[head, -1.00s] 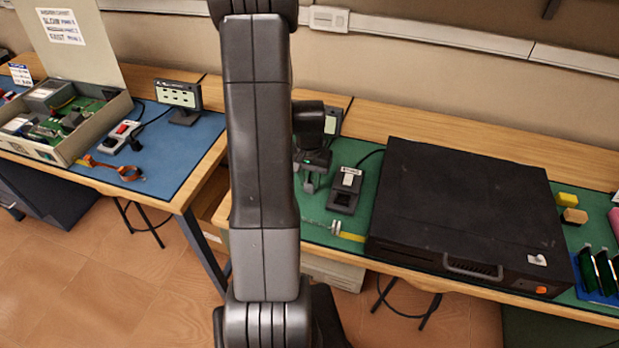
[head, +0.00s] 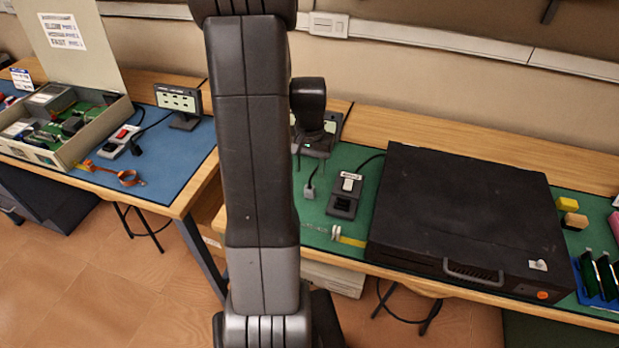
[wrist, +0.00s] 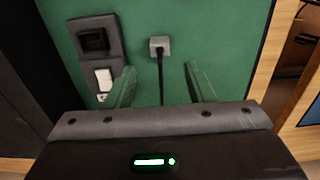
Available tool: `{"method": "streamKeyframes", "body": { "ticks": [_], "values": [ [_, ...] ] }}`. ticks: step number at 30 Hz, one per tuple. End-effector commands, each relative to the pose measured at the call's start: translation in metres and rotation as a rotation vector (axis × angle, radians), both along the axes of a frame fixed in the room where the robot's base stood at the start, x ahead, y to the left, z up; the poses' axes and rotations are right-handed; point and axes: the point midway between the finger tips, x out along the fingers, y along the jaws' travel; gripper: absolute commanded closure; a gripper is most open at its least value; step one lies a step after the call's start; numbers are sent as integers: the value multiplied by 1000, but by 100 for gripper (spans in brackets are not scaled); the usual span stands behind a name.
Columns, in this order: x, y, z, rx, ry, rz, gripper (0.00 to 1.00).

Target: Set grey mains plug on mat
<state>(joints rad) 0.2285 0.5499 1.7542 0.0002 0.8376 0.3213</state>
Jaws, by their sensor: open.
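The grey mains plug (head: 309,191) rests on the green mat (head: 345,158), left of the dark switched socket block (head: 342,206). In the wrist view the plug (wrist: 160,46) lies on bare mat (wrist: 200,25), its dark cord running back between my fingers. My gripper (head: 307,168) is open and empty above and behind the plug, clear of it. Its two fingers also show in the wrist view (wrist: 162,78), spread apart on either side of the cord. The socket block (wrist: 97,50) shows there with an empty dark recess and a white switch.
A large black case (head: 465,220) stands right of the socket block. A yellow strip (head: 352,241) and small white pieces (head: 337,232) lie near the mat's front edge. A blue mat (head: 190,150) with an open electronics box (head: 60,150) is on the left table.

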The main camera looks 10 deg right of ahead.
Motion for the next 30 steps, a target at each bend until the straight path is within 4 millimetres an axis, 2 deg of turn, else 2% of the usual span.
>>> {"method": "streamKeyframes", "body": {
  "ticks": [3,10,27,30],
  "values": [
    [1,0,23,-1,-5,0,52],
    [0,0,48,0,-2,0,52],
    [0,0,51,0,0,0,52],
    [0,0,51,0,0,0,64]
  ]
}}
